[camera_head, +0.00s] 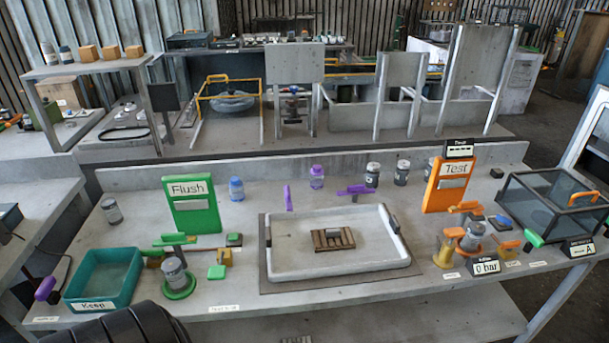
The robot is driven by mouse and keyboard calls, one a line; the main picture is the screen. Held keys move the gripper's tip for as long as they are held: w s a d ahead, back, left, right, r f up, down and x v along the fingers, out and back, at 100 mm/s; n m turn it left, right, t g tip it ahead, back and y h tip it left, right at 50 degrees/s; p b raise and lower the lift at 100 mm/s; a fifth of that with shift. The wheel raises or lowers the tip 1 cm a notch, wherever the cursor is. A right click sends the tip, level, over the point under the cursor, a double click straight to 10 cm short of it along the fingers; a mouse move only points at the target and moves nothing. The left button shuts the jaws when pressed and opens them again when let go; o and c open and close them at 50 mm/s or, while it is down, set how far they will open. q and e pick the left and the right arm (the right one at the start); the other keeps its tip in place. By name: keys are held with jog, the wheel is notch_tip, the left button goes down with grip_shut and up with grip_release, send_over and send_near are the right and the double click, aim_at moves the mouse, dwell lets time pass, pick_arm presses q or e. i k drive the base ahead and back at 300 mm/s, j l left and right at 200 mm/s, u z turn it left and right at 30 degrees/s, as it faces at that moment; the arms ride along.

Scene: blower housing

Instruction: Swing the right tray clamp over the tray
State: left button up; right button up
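The light grey tray (315,268) sits on a dark mat in the middle of the bench, with a brown slotted block (333,239) inside. Two purple levers are behind its back rim. The right lever (355,190), which looks like the right tray clamp, lies sideways behind the rim and does not visibly reach over the tray. The left lever (288,198) appears as a narrow vertical strip; I cannot tell if it stands upright. Dark pieces sit at the tray's left (267,237) and right (393,222) sides. Neither of my grippers can be made out.
A green Flush panel (192,204) and an orange Test panel (450,185) flank the tray. Several jars stand along the back. A teal Keep bin (103,279) is left, a clear-sided box (552,204) right. A black ribbed part, perhaps mine, covers the bottom left.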

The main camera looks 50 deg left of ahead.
aim_at(354, 189)
jog(key=u, duration=1.1)
jog(key=i+l+z, duration=0.1)
jog(key=i+l, duration=0.3)
